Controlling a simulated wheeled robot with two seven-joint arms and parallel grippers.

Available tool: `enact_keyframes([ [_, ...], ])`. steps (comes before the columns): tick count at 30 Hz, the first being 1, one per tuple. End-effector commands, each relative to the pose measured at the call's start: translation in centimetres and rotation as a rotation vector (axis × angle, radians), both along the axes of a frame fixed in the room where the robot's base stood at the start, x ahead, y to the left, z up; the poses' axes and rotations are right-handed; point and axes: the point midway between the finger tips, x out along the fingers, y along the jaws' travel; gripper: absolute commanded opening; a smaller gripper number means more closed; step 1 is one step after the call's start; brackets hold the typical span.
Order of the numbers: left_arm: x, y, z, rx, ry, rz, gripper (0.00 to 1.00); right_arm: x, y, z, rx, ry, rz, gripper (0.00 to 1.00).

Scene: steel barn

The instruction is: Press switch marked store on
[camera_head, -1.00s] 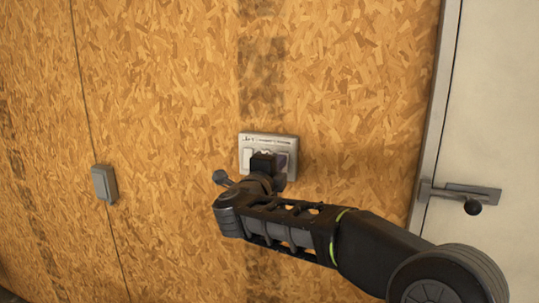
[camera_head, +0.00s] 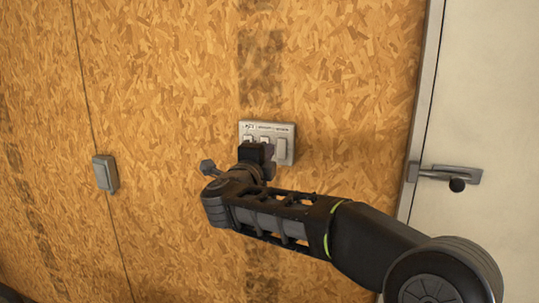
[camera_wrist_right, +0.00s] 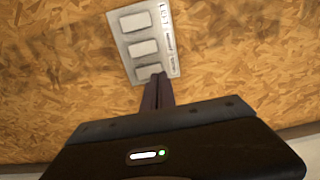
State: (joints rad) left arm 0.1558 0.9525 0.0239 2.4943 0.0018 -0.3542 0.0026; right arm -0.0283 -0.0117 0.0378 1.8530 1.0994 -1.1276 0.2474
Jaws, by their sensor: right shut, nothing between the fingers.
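A pale switch panel (camera_head: 284,130) with three rocker switches is fixed to the wooden wall. It also shows in the right wrist view (camera_wrist_right: 116,38). Small dark labels run along its upper edge, too blurred to read surely, so I cannot tell which switch is marked store. My right gripper (camera_head: 256,153) is shut and empty in front of the panel, hiding its lower left part in the head view. In the right wrist view the shut fingers (camera_wrist_right: 157,92) overlap the edge of the lowest-shown switch (camera_wrist_right: 150,71). I cannot tell whether they touch. My left gripper is not in view.
A separate grey switch box (camera_head: 105,173) is on the wall to the left. A pale door (camera_head: 490,100) with a metal latch (camera_head: 440,175) stands at the right. The wall around the panel is flat and otherwise clear.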

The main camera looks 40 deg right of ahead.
Motion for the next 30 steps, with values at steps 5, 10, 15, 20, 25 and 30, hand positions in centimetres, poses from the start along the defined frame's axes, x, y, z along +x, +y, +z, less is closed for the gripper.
enact_keyframes([
  [5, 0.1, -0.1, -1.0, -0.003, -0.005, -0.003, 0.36, -1.7, 2.3, 0.2, 0.001, -0.001, 0.0, 0.0],
  [10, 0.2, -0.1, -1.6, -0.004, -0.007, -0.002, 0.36, -3.4, 4.7, 0.6, 0.001, 0.0, 0.0, 0.0],
  [15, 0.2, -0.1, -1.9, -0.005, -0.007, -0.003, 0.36, -4.4, 6.2, 1.0, 0.0, 0.001, -0.002, 0.0],
  [20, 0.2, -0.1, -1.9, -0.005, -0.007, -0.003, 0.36, -4.7, 6.5, 1.1, 0.001, 0.002, -0.002, 0.0],
  [25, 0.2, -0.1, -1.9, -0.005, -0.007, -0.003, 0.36, -4.6, 6.5, 1.1, 0.001, 0.002, -0.002, 0.0],
  [30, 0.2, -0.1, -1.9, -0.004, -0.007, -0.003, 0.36, -4.6, 6.5, 1.1, 0.001, 0.002, -0.002, 0.0],
])
